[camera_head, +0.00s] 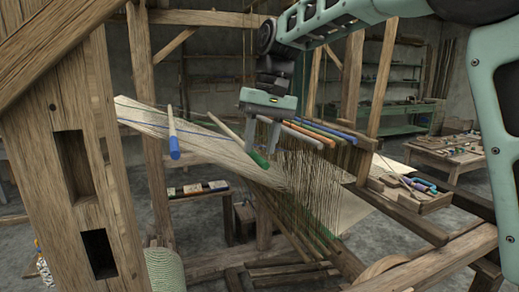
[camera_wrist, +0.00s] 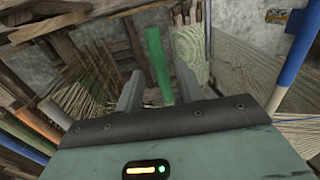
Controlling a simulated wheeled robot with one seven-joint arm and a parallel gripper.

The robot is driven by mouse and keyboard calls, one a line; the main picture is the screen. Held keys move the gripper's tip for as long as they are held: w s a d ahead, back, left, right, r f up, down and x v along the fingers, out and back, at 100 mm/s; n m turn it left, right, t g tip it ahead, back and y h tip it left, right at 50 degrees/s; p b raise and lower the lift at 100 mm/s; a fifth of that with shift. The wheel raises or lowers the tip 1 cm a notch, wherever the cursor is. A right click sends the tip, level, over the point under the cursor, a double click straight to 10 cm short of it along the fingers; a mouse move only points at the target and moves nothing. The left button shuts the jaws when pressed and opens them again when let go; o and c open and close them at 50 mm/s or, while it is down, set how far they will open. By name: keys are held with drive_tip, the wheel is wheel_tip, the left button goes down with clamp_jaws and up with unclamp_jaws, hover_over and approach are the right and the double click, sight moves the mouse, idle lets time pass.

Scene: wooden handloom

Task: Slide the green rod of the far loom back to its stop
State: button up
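A rod with a pale wooden shaft and a green end (camera_head: 258,160) slants across the loom threads in the head view. My gripper (camera_head: 262,148) points down beside that green end, with its two fingers apart. In the wrist view a green length of rod (camera_wrist: 158,62) shows in the gap between the fingertips (camera_wrist: 158,88), with space on both sides. I cannot tell how deep the rod sits between the fingers. The loom's pale warp threads (camera_head: 190,135) spread to the left of my gripper.
A blue-ended rod (camera_head: 174,148) stands to the left; a blue rod (camera_wrist: 302,45) shows at the wrist view's right. Several coloured rods (camera_head: 318,134) lie close to the right of my gripper. A thick wooden post (camera_head: 85,150) fills the left. A tool tray (camera_head: 415,192) is at right.

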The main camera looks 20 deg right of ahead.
drive_tip(key=shift+a+f, duration=0.15)
drive_tip(key=shift+f, duration=0.6)
clamp_jaws()
drive_tip(key=shift+a+r, duration=0.2)
drive_tip(key=shift+a, duration=0.1)
drive_tip(key=a+r+p, duration=0.2)
drive_tip(key=a+p, duration=0.3)
drive_tip(key=a, duration=0.3)
drive_tip(key=shift+a+r, duration=0.3)
drive_tip(key=shift+a, duration=0.05)
